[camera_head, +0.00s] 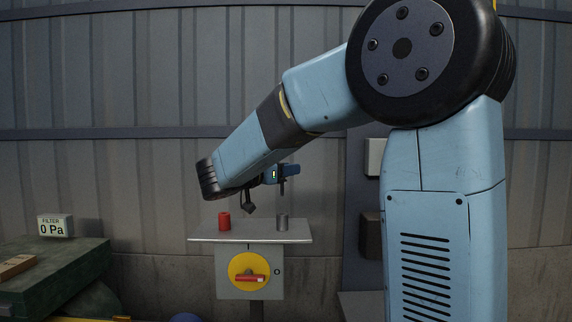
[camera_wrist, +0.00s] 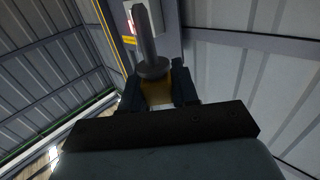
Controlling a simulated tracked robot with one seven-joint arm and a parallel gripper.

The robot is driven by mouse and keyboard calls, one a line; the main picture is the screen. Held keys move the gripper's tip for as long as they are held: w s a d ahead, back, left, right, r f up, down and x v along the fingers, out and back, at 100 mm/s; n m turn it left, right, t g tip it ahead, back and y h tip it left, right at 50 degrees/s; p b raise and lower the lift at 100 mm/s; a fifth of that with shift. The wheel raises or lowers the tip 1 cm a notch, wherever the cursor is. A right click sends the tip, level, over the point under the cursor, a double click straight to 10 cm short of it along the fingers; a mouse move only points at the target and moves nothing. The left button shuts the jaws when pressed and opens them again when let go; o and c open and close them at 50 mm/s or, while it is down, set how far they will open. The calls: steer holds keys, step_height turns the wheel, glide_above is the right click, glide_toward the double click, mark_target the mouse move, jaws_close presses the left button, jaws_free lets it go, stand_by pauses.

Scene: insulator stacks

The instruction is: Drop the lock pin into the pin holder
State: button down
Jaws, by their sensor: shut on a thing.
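The lock pin (camera_wrist: 146,35) is a grey metal rod with a wide flange, held between the two dark fingers of my gripper (camera_wrist: 157,88) in the wrist view. In the head view my gripper (camera_head: 282,174) is small and partly hard to make out, beyond my forearm. The dark pin (camera_head: 282,187) points down from it, roughly upright. A grey cylinder, apparently the pin holder (camera_head: 282,223), stands on the right of a grey shelf. The pin appears above it, with a visible gap. Its opening cannot be seen clearly.
A red cylinder (camera_head: 224,220) stands on the left of the shelf (camera_head: 250,234). Below it is a box with a yellow dial and red handle (camera_head: 249,274). A gauge reading 0 Pa (camera_head: 55,226) sits on a green case (camera_head: 60,270) at left. Corrugated walls stand behind.

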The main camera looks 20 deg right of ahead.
steer(key=shift+f, duration=1.8)
steer(key=shift+f, duration=1.15)
stand_by(0.7)
steer(key=c, duration=0.8)
jaws_free()
steer(key=v, duration=1.3)
steer(key=shift+s+a, duration=0.2)
steer(key=shift+a, duration=0.15)
